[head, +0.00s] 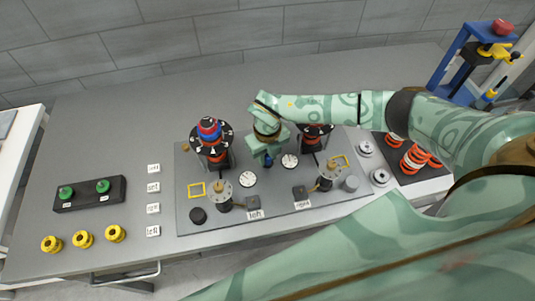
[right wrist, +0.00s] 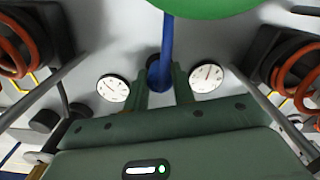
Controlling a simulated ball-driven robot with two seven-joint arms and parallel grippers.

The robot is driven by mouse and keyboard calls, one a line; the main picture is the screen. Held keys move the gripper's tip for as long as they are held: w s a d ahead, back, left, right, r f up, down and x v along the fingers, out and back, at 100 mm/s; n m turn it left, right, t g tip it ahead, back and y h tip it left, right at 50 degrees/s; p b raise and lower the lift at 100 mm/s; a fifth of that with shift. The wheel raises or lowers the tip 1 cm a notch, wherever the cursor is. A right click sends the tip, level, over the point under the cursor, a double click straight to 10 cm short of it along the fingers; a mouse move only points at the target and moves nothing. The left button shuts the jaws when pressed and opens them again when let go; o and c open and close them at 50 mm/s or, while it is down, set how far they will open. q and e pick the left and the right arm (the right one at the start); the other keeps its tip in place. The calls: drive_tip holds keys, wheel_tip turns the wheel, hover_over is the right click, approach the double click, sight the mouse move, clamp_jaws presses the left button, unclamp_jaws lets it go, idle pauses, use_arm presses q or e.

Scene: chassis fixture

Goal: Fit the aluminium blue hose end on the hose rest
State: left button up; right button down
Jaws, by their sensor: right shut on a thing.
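My right gripper (head: 268,156) is over the middle of the grey fixture plate (head: 285,212), between the two dark spring towers. In the right wrist view its two green fingers (right wrist: 163,90) are shut on the end of the blue hose (right wrist: 167,35). The hose runs up from the fingers to the top of that view. A dark round piece (right wrist: 153,66) shows just behind the hose and fingers; I cannot tell whether it is the hose rest or whether the hose end touches it. The aluminium tip is hidden. My left gripper is not in view.
Two white dial gauges (head: 248,177) (head: 290,161) flank the gripper. The left tower (head: 211,145) carries blue and red rings; the right tower (head: 314,137) is partly behind my arm. Orange springs (head: 415,160) lie at the right.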

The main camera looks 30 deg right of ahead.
drive_tip(key=shift+f, duration=0.15)
idle(0.6)
drive_tip(key=c, duration=1.1)
unclamp_jaws()
wheel_tip(320, 180, up, 7)
drive_tip(key=p, duration=0.6)
drive_tip(key=shift+p, duration=0.4)
